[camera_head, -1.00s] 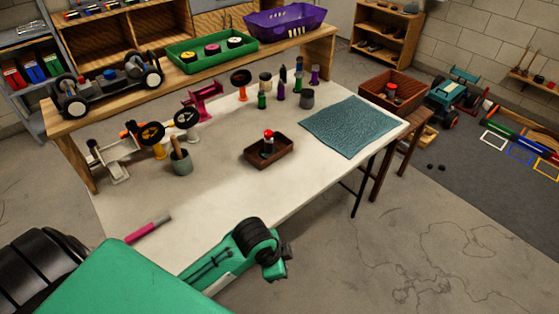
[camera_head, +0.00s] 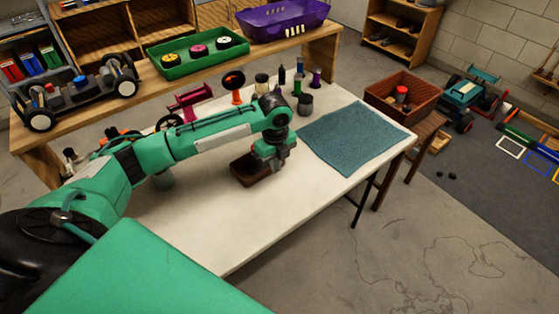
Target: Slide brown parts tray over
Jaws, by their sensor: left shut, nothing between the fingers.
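The brown parts tray (camera_head: 249,171) sits on the white tabletop, left of the blue-green cloth. My left arm reaches in from the left across the table, and its gripper (camera_head: 268,170) points down at the tray's right part. The gripper is shut with nothing held. It covers the tray's right side and most of its inside, so the red-capped item seen there earlier is hidden. I cannot tell whether the fingertips touch the tray. My right gripper is not in view.
The blue-green cloth (camera_head: 352,137) lies flat on the table's right. Several small bottles and a grey cup (camera_head: 305,104) stand behind the tray. A larger brown box (camera_head: 402,96) sits on a stool at right. The front tabletop is clear.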

